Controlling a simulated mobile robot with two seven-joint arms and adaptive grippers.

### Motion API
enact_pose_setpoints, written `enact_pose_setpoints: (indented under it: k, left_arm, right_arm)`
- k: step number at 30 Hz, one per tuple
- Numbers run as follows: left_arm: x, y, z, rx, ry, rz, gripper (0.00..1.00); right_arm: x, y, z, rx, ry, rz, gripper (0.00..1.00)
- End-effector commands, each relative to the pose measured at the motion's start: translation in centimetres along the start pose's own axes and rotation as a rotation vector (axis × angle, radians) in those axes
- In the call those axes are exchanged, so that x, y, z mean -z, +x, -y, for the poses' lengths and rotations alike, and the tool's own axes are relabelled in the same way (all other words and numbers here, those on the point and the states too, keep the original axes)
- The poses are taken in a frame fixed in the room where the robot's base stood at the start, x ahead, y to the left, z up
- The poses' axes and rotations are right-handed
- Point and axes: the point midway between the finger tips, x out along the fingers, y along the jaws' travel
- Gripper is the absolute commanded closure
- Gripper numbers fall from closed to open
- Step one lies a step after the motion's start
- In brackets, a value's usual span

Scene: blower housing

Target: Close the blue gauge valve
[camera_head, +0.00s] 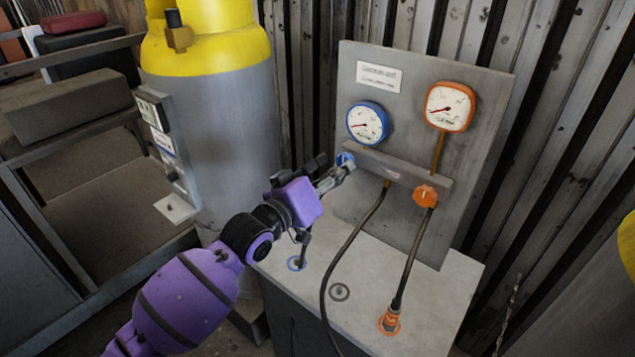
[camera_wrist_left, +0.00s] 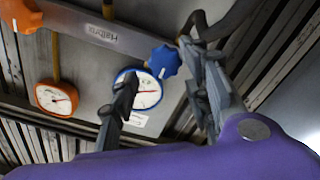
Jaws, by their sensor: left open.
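The blue gauge valve (camera_head: 345,159) is a small lobed knob at the left end of the grey manifold bar (camera_head: 420,173), below the blue-rimmed gauge (camera_head: 367,123). My left gripper (camera_head: 343,172) is at the knob and hides part of it. In the left wrist view, the blue knob (camera_wrist_left: 165,62), with a white mark, shows between the open fingertips (camera_wrist_left: 158,58), nearer the right finger. I cannot tell whether a finger touches it. The blue-rimmed gauge also shows in that view (camera_wrist_left: 148,92), partly behind a finger. My right gripper is not in view.
An orange valve (camera_head: 425,195) and orange gauge (camera_head: 450,107) are on the panel's right side. A grey cylinder with a yellow top (camera_head: 215,110) stands at the left, close to my arm.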

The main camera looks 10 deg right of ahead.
Motion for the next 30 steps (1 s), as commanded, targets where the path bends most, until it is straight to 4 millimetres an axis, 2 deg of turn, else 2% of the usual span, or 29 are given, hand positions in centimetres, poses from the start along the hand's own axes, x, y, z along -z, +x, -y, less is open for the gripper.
enact_pose_setpoints:
  k: [1,6,12,30]
  left_arm:
    - [-0.1,-1.3,0.1,0.001,0.000,0.001,0.56]
    - [0.0,-4.7,0.0,-0.001,0.001,0.000,0.56]
    - [0.1,-6.9,-0.1,-0.002,0.001,-0.002,0.56]
    - [0.1,-7.3,-0.1,-0.001,0.029,0.000,0.56]
  right_arm:
    - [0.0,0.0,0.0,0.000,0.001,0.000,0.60]
    - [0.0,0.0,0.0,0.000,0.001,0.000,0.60]
    - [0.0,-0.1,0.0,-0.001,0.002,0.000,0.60]
    - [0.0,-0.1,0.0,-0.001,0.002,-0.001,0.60]
